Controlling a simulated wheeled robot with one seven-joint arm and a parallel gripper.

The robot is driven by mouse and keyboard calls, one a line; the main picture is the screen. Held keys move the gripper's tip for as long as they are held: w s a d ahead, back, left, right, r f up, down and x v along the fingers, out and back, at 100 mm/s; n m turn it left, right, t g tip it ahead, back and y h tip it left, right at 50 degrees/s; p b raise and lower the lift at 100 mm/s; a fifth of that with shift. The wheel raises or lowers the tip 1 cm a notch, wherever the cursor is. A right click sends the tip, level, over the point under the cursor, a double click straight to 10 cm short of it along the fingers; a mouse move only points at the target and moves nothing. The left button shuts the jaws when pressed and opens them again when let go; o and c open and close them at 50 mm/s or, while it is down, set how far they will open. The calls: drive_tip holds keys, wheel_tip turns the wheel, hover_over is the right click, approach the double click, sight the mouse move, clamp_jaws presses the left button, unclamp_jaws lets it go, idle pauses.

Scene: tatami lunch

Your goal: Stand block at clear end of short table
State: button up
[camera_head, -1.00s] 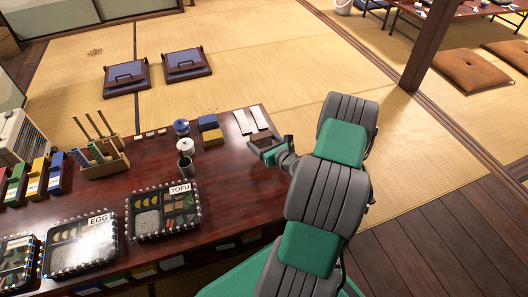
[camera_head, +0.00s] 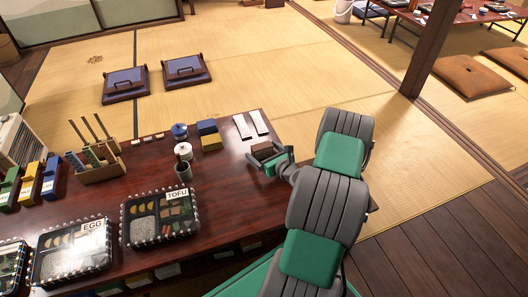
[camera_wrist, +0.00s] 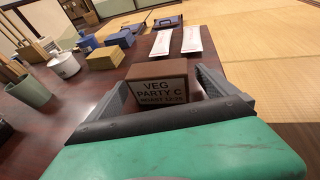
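The block (camera_wrist: 162,88) is a brown box with a lettered label reading "VEG PARTY C" facing the wrist camera. My gripper (camera_head: 268,158) is around the block, one finger on each side. The fingers look spread, with a narrow gap at the block's right side in the wrist view (camera_wrist: 167,78). Contact on the left side cannot be told. The block also shows in the head view (camera_head: 262,150).
Two white strips (camera_head: 250,125) lie behind the block. A blue box (camera_head: 207,127), a yellow box (camera_head: 211,142), a white pot (camera_head: 183,151) and a grey-green cup (camera_head: 184,171) stand left of it. Lunch boxes, including TOFU (camera_head: 160,216) and EGG (camera_head: 73,249), line the front.

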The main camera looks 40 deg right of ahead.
drive_tip(key=shift+s+r+p, duration=0.15)
drive_tip(key=shift+r+p, duration=0.1)
drive_tip(key=shift+p, duration=0.05)
drive_tip(key=p+v, duration=0.3)
drive_tip(key=v, duration=0.8)
drive_tip(key=shift+p, duration=0.35)
drive_tip(key=shift+s+a+r, duration=0.1)
drive_tip(key=shift+s+r, duration=0.05)
drive_tip(key=shift+s, duration=0.05)
drive_tip(key=w+a+r+n+g+y, duration=0.2)
drive_tip(key=a+r+n+g+y, duration=0.15)
drive_tip(key=a+n, duration=0.6)
drive_tip(key=w+a+r+n+g+y, duration=0.15)
drive_tip(key=a+n+g, duration=0.25)
drive_tip(key=a+n, duration=0.5)
drive_tip(key=s+a+r+n+g+h, duration=0.2)
drive_tip(key=s+a+r+n, duration=0.2)
drive_tip(key=n, duration=0.5)
drive_tip(key=s+a+r+n+g+h, duration=0.2)
drive_tip(key=s+a+r+n+g, duration=0.1)
drive_tip(key=s+r+n, duration=0.6)
drive_tip(key=shift+s+a, duration=0.5)
drive_tip(key=shift+s, duration=0.15)
